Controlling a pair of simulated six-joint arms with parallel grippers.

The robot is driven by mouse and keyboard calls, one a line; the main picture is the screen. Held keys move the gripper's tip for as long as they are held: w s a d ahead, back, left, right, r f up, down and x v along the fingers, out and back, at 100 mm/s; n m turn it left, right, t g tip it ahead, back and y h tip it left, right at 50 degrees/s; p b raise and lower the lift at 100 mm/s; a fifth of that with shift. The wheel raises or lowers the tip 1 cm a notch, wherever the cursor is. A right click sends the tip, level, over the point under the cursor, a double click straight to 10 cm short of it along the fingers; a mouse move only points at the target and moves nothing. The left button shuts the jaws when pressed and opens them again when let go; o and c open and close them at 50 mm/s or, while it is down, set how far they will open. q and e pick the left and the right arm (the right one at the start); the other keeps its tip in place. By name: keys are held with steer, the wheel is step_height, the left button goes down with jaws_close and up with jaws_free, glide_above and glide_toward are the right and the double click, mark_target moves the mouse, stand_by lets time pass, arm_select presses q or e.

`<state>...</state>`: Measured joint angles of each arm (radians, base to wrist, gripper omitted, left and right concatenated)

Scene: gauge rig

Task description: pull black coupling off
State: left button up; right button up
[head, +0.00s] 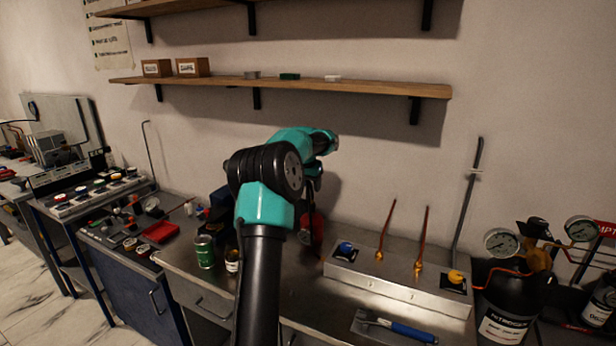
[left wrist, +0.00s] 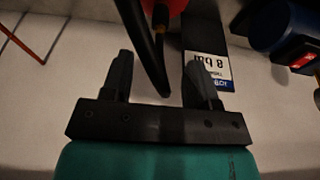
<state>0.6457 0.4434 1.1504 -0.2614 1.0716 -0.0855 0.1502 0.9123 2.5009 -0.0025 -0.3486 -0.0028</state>
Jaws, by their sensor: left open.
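In the left wrist view my left gripper (left wrist: 158,82) is open, with nothing clamped between its fingers. A dark hose or tube (left wrist: 152,62) runs down between the fingertips and appears apart from both. Beside it, a short black piece (left wrist: 161,42) hangs under a brass-coloured ring and a red body; it may be the black coupling, but I cannot tell for sure. In the head view my left arm hides most of this spot; the red body (head: 311,229) shows partly behind it. My right gripper is not in view.
A shelf (head: 350,88) runs above.

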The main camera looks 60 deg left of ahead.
mark_target(312, 203)
arm_select(q)
steer(key=x, duration=1.1)
steer(key=shift+a+f, duration=0.1)
steer(key=shift+a, duration=0.05)
steer(key=shift+c, duration=0.4)
jaws_close()
